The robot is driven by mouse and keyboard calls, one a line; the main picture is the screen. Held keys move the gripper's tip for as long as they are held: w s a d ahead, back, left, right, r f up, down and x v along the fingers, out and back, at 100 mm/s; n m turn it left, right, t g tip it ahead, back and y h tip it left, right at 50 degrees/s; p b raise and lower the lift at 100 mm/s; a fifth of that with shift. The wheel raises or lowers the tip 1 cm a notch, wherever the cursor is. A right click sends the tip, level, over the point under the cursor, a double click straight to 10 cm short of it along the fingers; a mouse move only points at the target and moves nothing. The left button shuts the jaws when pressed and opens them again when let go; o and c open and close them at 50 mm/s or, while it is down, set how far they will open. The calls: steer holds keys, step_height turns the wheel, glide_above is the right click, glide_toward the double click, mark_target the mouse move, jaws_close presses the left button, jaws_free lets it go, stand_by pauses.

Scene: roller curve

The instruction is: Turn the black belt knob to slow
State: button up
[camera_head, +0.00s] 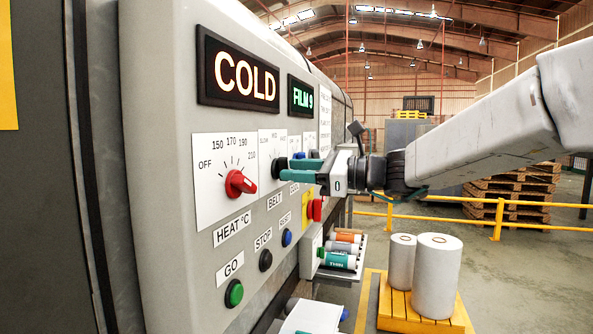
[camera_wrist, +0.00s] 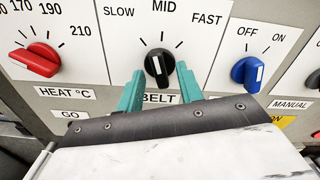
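The black belt knob (camera_wrist: 158,66) sits on a white plate marked SLOW, MID and FAST, above the BELT label (camera_wrist: 159,99). Its white mark points roughly up, toward MID. In the head view the knob (camera_head: 278,168) is partly hidden by my fingers. My gripper (camera_head: 296,169) reaches in from the right, level with the knob and close to the panel. In the wrist view its two teal fingers (camera_wrist: 160,70) are apart, one on each side of the knob's lower part, with small gaps visible. I cannot tell whether either finger touches the knob.
The red heat knob (camera_wrist: 34,61) is left of the belt knob, and a blue OFF/ON knob (camera_wrist: 247,73) is right. Green (camera_head: 234,293), black (camera_head: 265,260) and blue (camera_head: 287,237) buttons lie below. Signs read COLD (camera_head: 238,73) and FILM 9 (camera_head: 301,98). White rolls (camera_head: 436,277) stand on a yellow pallet.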

steer(key=shift+a, duration=0.3)
jaws_close()
steer(key=shift+n, duration=2.4)
jaws_free()
steer(key=shift+d, duration=0.1)
